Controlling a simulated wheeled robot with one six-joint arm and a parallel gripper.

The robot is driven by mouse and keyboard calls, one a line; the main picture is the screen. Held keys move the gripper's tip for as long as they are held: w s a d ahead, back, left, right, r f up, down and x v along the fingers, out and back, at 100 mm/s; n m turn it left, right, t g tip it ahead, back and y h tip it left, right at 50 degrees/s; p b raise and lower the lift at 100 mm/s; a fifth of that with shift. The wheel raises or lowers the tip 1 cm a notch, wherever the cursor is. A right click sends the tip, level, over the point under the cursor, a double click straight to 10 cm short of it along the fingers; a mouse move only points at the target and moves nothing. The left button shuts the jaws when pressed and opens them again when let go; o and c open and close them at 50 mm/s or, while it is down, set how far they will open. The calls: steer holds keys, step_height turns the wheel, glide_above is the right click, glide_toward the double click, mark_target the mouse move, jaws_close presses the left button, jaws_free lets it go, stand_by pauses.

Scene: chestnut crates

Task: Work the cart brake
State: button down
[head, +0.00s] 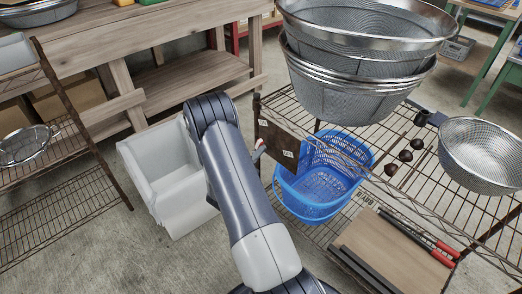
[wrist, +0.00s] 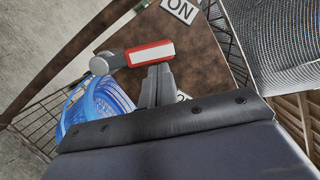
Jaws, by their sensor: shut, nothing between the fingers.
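The cart brake is a lever with a red and white handle (wrist: 150,53) on a grey round pivot (wrist: 101,63). It is fixed at a rusty brown plate (wrist: 200,60) on the wire cart. A white ON label (wrist: 181,9) is above the handle; a second label (wrist: 183,97) is mostly hidden behind my gripper. The handle lies between the two labels. In the head view the plate (head: 280,138) and the lever's red tip (head: 259,146) show beside my arm. My gripper (wrist: 156,82) is shut and empty, its tips just below the handle; I cannot tell whether they touch.
A blue basket (head: 315,204) is on the wire cart beside the plate. Stacked metal sieves (head: 360,95) stand over the cart, another sieve (head: 478,155) to the right. A white bin (head: 160,185) stands left of my arm. Bare floor (head: 75,245) lies at lower left.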

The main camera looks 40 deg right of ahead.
steer(key=n, duration=0.1)
steer(key=w+r+n+p, duration=0.1)
steer(key=w+n+p, duration=0.1)
steer(key=shift+a+r+n+y, duration=0.1)
steer(key=shift+r+n+y, duration=0.15)
steer(key=shift+n+y, duration=0.15)
steer(key=shift+w+p, duration=0.35)
steer(key=shift+w, duration=0.1)
